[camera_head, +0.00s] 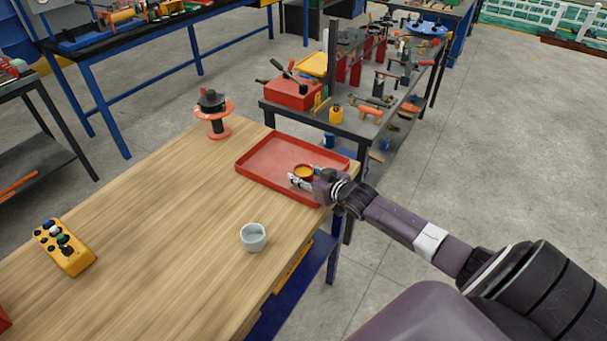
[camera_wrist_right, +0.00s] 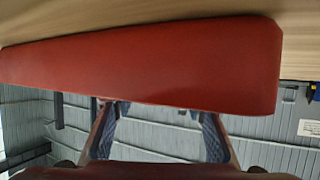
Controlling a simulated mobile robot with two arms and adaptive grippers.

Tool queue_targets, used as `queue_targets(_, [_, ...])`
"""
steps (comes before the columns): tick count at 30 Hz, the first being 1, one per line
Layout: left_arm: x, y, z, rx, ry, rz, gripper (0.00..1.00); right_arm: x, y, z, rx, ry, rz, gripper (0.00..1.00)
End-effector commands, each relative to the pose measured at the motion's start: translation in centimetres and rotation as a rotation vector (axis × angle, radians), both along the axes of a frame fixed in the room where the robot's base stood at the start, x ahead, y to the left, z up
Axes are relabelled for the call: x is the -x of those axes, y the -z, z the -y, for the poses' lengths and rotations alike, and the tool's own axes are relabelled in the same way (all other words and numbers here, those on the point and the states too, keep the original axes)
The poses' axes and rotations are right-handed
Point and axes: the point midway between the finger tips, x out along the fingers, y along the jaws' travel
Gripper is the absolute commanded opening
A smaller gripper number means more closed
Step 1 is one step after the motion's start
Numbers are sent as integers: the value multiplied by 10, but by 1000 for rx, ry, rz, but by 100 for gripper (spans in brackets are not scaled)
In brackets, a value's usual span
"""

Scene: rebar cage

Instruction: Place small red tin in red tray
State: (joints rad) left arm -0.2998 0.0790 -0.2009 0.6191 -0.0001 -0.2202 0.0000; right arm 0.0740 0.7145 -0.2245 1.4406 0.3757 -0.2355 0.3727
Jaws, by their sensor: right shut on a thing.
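The red tray (camera_head: 268,158) is a shallow rectangle lying on the far right end of the wooden table. My right gripper (camera_head: 300,181) reaches over the tray's right part from the right, and it is shut on a small red tin (camera_head: 304,176) with a yellow-orange inside. The tin looks upright; whether its base touches the tray floor cannot be told. In the right wrist view, my two fingers (camera_wrist_right: 160,135) stand apart below a broad red surface (camera_wrist_right: 150,62), and the tin is not clearly made out there. My left gripper is out of view.
A dark bench (camera_head: 350,118) with a red toolbox (camera_head: 292,92) and tools stands behind the tray. The table's middle is clear.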

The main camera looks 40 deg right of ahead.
Motion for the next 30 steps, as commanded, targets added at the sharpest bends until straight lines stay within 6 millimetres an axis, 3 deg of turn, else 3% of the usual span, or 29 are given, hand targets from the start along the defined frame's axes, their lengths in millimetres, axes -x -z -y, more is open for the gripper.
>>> queue_targets(2, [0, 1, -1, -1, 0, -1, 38, 0, 2, 0, 0, 0, 0, 16])
queue_targets(3, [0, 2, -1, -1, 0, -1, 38, 0, 3, 0, 0, 0, 0, 41])
queue_targets(8, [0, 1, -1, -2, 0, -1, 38, 0, 2, 0, 0, 0, 0, 58])
queue_targets(20, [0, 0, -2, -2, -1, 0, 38, 6, -1, 0, -1, -1, -2, 58])
queue_targets(30, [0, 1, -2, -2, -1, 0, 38, 55, -20, 0, 0, -1, -3, 58])
